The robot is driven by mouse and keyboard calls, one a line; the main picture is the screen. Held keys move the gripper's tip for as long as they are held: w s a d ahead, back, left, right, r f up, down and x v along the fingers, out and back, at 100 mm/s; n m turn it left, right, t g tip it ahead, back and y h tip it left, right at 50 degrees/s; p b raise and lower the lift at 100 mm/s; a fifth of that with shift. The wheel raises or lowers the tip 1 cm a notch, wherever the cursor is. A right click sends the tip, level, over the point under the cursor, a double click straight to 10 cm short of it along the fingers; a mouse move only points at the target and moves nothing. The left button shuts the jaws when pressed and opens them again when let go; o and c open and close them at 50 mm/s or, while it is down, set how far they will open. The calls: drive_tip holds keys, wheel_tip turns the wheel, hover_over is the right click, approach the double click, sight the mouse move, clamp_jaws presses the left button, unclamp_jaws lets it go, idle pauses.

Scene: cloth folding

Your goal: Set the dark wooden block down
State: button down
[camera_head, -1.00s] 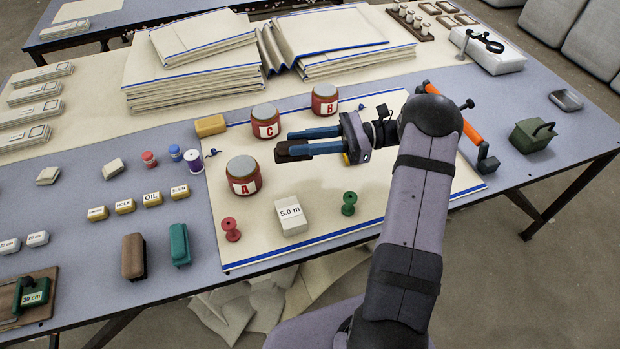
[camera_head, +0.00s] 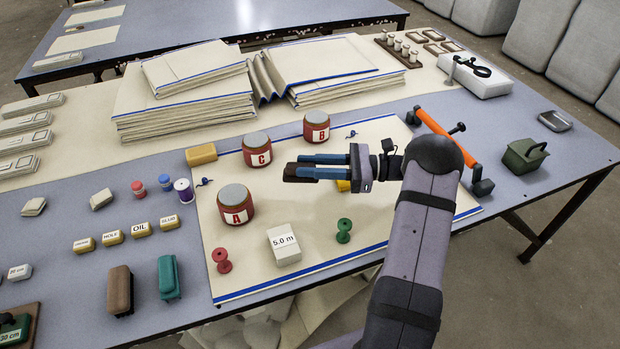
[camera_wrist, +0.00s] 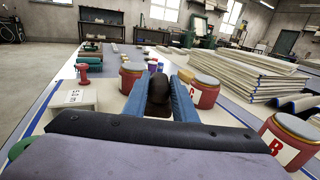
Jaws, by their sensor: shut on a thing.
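The dark wooden block (camera_head: 292,171) is between the fingertips of my gripper (camera_head: 300,170), which is shut on it. Its dark end shows between the blue fingers in the wrist view (camera_wrist: 158,88). My gripper is level and points left over the cream cloth (camera_head: 300,210).
Jar B (camera_head: 316,130) stands behind my gripper. A white 5.0 m block (camera_head: 284,246), a red spool (camera_head: 221,261) and a green spool (camera_head: 344,231) stand on the front of the cloth.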

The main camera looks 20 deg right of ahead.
sight(310, 181)
drive_tip(key=shift+f, duration=1.95)
drive_tip(key=shift+f, duration=0.1)
drive_tip(key=shift+f+b, duration=0.3)
drive_tip(key=shift+f, duration=0.05)
drive_tip(key=shift+f, duration=0.2)
drive_tip(key=c, duration=1.4)
unclamp_jaws()
drive_tip(key=shift+c, duration=0.2)
